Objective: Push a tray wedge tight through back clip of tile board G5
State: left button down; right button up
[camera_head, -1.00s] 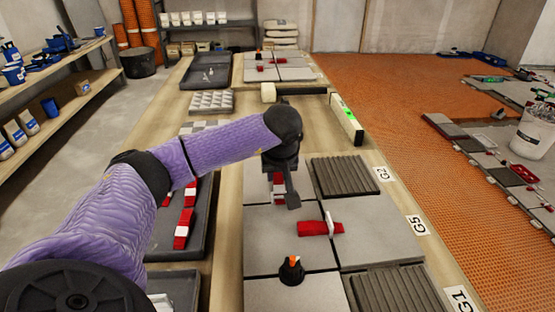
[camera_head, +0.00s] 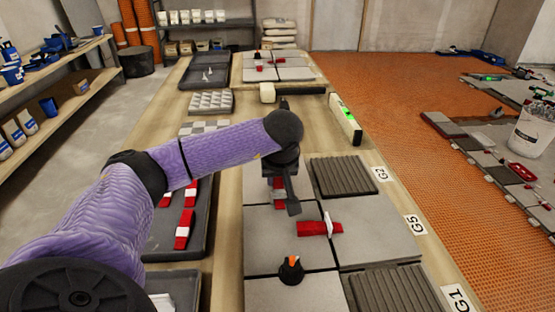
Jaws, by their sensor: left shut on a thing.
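The tile board labelled G5 (camera_head: 379,232) has grey tiles with dark joints, right of my left arm. A red wedge (camera_head: 307,228) lies through a white clip (camera_head: 328,224) across the joint in its middle. My left gripper (camera_head: 284,202) is over the back left of the board, pointing down. It is shut on a red tray wedge (camera_head: 278,184), which is mostly hidden by the gripper. A pale piece shows just below that wedge; I cannot tell whether it is the back clip or how far the wedge is in. My right gripper is not in view.
A dark tray (camera_head: 161,238) with red wedges and white clips stands left of the board. A mallet (camera_head: 290,92) and a level (camera_head: 345,119) lie behind.

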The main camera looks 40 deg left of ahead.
pick_arm(q)
jog(key=shift+s+d+p, duration=0.3)
jog(key=shift+d+p, duration=0.05)
jog(key=shift+d, duration=0.05)
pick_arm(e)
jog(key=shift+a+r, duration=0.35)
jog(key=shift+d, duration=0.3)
pick_arm(q)
jog(key=shift+c, duration=1.9)
grip_release()
jog(key=shift+r, duration=0.15)
jog(key=p+v, duration=0.4)
jog(key=v, duration=0.5)
jog(key=shift+s+d+r, duration=0.15)
jog(key=shift+s+r, duration=0.05)
jog(key=shift+r, duration=0.1)
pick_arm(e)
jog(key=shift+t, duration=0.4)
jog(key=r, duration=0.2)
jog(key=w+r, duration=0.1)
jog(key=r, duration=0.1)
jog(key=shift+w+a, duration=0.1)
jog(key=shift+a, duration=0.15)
